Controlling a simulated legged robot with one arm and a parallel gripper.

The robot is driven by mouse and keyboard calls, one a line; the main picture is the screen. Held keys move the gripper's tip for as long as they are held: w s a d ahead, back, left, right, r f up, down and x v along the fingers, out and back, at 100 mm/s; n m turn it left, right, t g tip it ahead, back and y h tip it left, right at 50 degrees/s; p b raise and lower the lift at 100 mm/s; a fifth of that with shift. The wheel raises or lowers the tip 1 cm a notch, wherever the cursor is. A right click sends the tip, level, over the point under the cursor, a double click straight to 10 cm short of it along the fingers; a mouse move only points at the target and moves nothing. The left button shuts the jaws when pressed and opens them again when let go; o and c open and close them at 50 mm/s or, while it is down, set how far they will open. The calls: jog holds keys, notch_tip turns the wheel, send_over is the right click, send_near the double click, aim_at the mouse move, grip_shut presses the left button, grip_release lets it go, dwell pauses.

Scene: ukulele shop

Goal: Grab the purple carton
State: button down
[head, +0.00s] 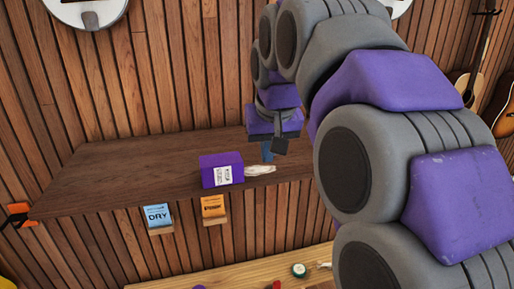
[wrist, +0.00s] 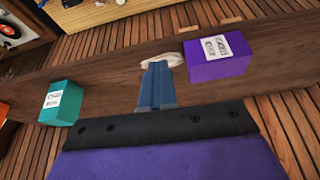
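The purple carton (head: 208,168) lies on the dark wooden shelf with a white label facing out. It also shows in the wrist view (wrist: 225,66), at the upper right. My gripper (head: 267,152) hangs above the shelf to the right of the carton in the head view, apart from it. The carton is to the right of the fingers there.
A pale, crumpled item (head: 260,170) lies beside the carton. A teal carton (wrist: 61,102) stands on the shelf (wrist: 105,65) in the wrist view. Blue (head: 158,217) and orange (head: 213,207) items sit on small ledges below the shelf. The shelf's left part is bare.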

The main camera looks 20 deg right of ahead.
jog(key=s, duration=0.3)
jog(key=shift+s+d+r, duration=0.1)
jog(key=shift+s+r, duration=0.1)
jog(key=c, duration=1.7)
grip_release()
jog(key=shift+d, duration=0.1)
jog(key=o, duration=0.9)
jog(key=shift+a, duration=0.4)
jog(key=o, duration=0.4)
jog(key=shift+d, duration=0.15)
jog(key=shift+d+r+b, duration=0.1)
jog(key=shift+b, duration=0.2)
